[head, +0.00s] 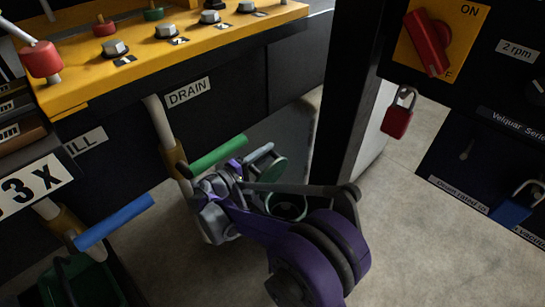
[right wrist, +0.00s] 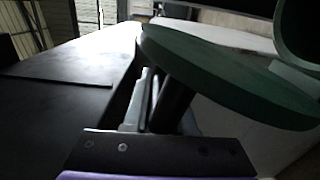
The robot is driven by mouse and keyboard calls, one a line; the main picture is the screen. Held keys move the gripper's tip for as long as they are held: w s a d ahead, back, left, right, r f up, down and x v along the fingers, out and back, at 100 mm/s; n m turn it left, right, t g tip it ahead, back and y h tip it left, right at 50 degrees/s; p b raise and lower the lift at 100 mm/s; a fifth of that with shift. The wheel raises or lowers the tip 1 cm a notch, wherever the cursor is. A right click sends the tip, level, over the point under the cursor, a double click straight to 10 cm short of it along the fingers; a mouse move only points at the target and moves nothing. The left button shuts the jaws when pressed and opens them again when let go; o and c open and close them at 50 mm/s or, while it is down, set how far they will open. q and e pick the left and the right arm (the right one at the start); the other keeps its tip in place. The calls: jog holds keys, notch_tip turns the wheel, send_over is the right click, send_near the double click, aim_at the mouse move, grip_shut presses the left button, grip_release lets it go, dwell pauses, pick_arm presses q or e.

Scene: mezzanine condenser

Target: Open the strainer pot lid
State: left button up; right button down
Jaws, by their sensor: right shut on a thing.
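The strainer pot (head: 287,207) stands low beside the black cabinet; its round green rim shows in the head view, partly behind my arm. Its green lid (head: 268,171) is tilted up on edge beside the rim, apart from the opening over most of its width. In the right wrist view the lid (right wrist: 225,75) is a large green disc with a dark post on its near face. My right gripper (head: 238,178) is at the lid's left side, shut on the lid's handle; the fingertips are mostly hidden. My left gripper is not in view.
A green-handled valve (head: 218,154) marked DRAIN is close to my right gripper. A blue-handled valve (head: 115,221) is further left. A black post (head: 345,95) rises behind the pot. A red padlock (head: 397,118) hangs at right. The floor (head: 420,240) at right is clear.

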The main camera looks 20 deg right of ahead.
jog(key=shift+w+a+f+n, duration=0.15)
jog(key=shift+w+a+f, duration=0.1)
jog(key=shift+w, duration=0.25)
jog(key=shift+w+a+f+n, duration=0.15)
jog(key=shift+w+f, duration=0.05)
jog(key=shift+w, duration=0.25)
jog(key=c, duration=0.8)
grip_release()
jog(key=shift+o, duration=0.2)
jog(key=shift+a, duration=0.15)
jog(key=v, duration=1)
jog(key=shift+s+a+p, duration=0.15)
jog(key=shift+a+p, duration=0.1)
jog(key=shift+p, duration=0.1)
jog(key=shift+f, duration=0.1)
